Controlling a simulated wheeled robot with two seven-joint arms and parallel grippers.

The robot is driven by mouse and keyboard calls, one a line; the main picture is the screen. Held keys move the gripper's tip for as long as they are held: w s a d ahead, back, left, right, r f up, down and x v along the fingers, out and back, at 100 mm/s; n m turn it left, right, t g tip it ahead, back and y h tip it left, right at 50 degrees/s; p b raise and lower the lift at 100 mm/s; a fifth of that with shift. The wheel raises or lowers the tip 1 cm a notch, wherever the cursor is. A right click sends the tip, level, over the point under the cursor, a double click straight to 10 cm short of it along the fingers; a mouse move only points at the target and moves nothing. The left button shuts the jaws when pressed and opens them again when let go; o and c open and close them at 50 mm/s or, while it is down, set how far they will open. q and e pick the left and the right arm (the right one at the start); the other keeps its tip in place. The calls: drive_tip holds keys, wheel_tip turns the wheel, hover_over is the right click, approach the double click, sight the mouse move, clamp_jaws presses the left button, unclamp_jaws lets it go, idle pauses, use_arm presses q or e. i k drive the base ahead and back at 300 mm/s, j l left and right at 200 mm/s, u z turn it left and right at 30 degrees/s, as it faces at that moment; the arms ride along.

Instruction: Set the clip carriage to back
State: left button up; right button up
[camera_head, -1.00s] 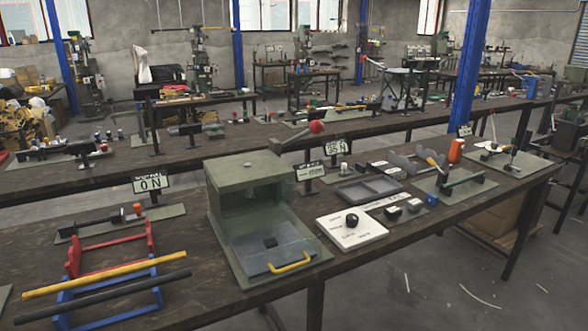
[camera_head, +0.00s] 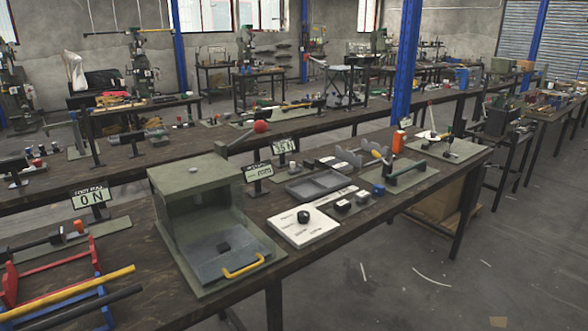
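No part is plainly marked as the clip carriage, and I cannot tell which one it is. One candidate is a dark bar with an orange knob (camera_head: 78,226) on a green plate at the left. Others are a dark-green bar (camera_head: 405,173) on a plate right of centre and a small fixture (camera_head: 450,148) with upright levers at the far right end. A green box-shaped press (camera_head: 195,190) with a yellow handle (camera_head: 243,266) stands at the centre left. Neither of my grippers is in view.
A white panel with a black knob (camera_head: 303,216) and a grey tray (camera_head: 318,184) lie right of the press. A red and blue rack with yellow and black bars (camera_head: 70,296) fills the lower left. Open floor (camera_head: 430,275) lies at the front right.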

sight(293, 171)
drive_tip(key=i+l, duration=0.1)
drive_tip(key=l, duration=0.25)
drive_tip(key=i+l, duration=0.15)
drive_tip(key=l, duration=0.15)
drive_tip(key=i+l, duration=0.1)
drive_tip(key=l, duration=0.25)
drive_tip(key=i+l+u, duration=0.1)
drive_tip(key=l, duration=0.2)
drive_tip(key=i+l, duration=0.15)
drive_tip(key=l, duration=0.2)
